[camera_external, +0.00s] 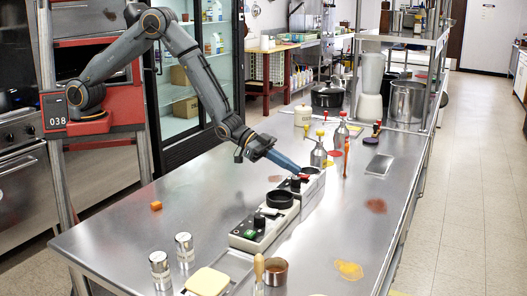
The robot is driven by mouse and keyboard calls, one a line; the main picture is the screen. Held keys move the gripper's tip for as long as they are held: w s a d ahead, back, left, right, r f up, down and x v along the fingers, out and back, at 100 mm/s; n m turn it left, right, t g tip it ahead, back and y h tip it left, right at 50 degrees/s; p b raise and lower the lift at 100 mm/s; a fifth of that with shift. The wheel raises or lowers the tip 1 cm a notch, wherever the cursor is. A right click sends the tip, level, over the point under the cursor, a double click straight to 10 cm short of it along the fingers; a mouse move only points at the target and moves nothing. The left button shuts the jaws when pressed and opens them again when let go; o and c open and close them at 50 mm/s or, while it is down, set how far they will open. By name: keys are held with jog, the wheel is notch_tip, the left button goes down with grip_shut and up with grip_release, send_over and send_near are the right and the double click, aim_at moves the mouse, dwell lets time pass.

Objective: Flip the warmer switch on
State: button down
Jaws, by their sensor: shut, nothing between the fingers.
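Two light-grey boxy units with black tops stand in a line on the steel counter. The nearer unit (270,226) has a green switch (249,234), a black knob and a dark round ring. The farther unit (316,184) has a red switch (303,176) and another dark ring. I cannot tell which is the warmer, nor the switch positions. My gripper (298,171) is shut and empty, pointing down right at the red switch. Its tip is at or just above that switch; I cannot tell whether they touch.
Two metal canisters (160,268), a yellow-topped block (207,281) and a brown cup (276,271) stand at the counter's near end. Bottles (319,153), a black pot (327,97) and a blender (371,85) stand farther back. The counter's left part is mostly clear.

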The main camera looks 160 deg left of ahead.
jog(key=shift+r+p, duration=0.45)
jog(key=shift+r, duration=0.3)
jog(key=shift+r, duration=0.2)
jog(key=v, duration=1.1)
jog(key=shift+r+b, duration=0.25)
jog(key=shift+b, duration=0.2)
jog(key=shift+s+d, duration=0.1)
